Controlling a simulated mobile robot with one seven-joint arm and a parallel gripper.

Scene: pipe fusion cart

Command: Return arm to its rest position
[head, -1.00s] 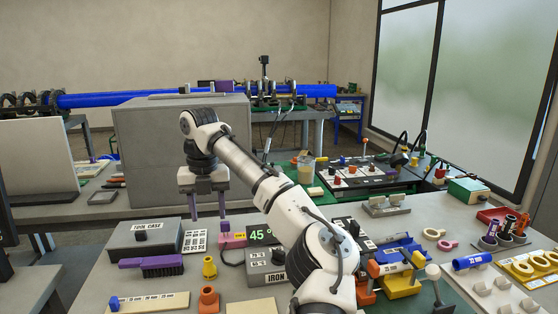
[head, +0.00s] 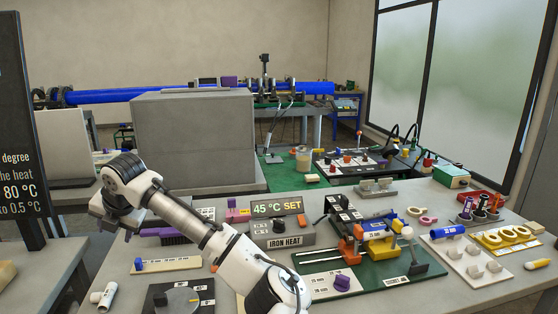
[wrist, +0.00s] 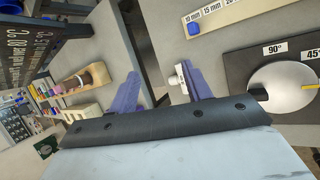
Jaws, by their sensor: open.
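My arm (head: 205,228) is white and black and reaches to the left over the near left part of the bench. In the wrist view the two purple fingers of my gripper (wrist: 163,90) stand well apart. Nothing is held between them. A small white piece (wrist: 181,76) shows beside the right finger, and I cannot tell its exact distance from it.
Below the arm are a ruler strip (head: 170,265) and a dial plate (head: 180,298). The iron heater box (head: 283,236) reads 45 °C SET. A green board (head: 375,272) holds a clamp fixture. A grey box (head: 195,140) stands behind. A dark sign (head: 18,150) is at left.

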